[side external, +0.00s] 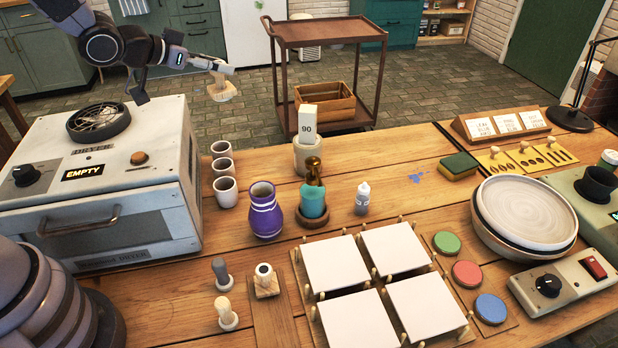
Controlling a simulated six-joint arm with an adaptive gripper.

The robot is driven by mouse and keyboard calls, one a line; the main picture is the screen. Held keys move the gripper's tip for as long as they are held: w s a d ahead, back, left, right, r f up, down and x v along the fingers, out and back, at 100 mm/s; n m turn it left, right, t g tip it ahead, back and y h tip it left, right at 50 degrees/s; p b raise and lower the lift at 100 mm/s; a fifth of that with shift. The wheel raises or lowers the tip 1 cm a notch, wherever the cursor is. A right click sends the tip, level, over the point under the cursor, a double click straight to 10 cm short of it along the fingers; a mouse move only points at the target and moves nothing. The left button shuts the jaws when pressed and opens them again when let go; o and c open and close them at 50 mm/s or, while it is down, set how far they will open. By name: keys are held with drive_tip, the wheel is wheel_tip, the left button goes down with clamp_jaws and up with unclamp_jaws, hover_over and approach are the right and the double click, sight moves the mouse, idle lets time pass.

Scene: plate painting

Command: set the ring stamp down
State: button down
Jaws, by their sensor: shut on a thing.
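My gripper (228,69) is at the upper left, raised well above the table and behind the dryer's right side. It is shut on a pale wooden stamp, the ring stamp (221,91), which hangs below the fingers with its wide end down. The face of this stamp is not visible. On the table, a grey-handled stamp (220,272) and a pale-handled stamp (227,316) stand upright on small bases. Beside them a small wooden block (265,289) carries a white-topped piece with a dark round centre.
A dryer (140,215) marked EMPTY fills the left. Several white tiles (335,262) lie in a pegged wooden frame. Three cups (225,190), a purple vase (264,215) and a bottle (362,200) stand behind. Colour pads (467,272) and a plate (525,212) are right.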

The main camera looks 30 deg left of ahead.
drive_tip(key=shift+d, duration=0.95)
drive_tip(key=w+f+n+y, duration=0.5)
drive_tip(key=w+f+y, duration=0.1)
drive_tip(key=w+f, duration=0.1)
drive_tip(key=shift+s+a+f+n+g+y, duration=0.1)
drive_tip(key=shift+a+f+n+g+y, duration=0.45)
drive_tip(key=shift+f, duration=2.6)
drive_tip(key=shift+s+a+f+n+y, duration=0.1)
drive_tip(key=shift+f+n+y, duration=0.95)
drive_tip(key=shift+f, duration=2.1)
drive_tip(key=shift+a+f+n+g+y, duration=0.3)
drive_tip(key=shift+f+n+y, duration=0.5)
drive_tip(key=shift+f, duration=2.35)
drive_tip(key=shift+f, duration=0.55)
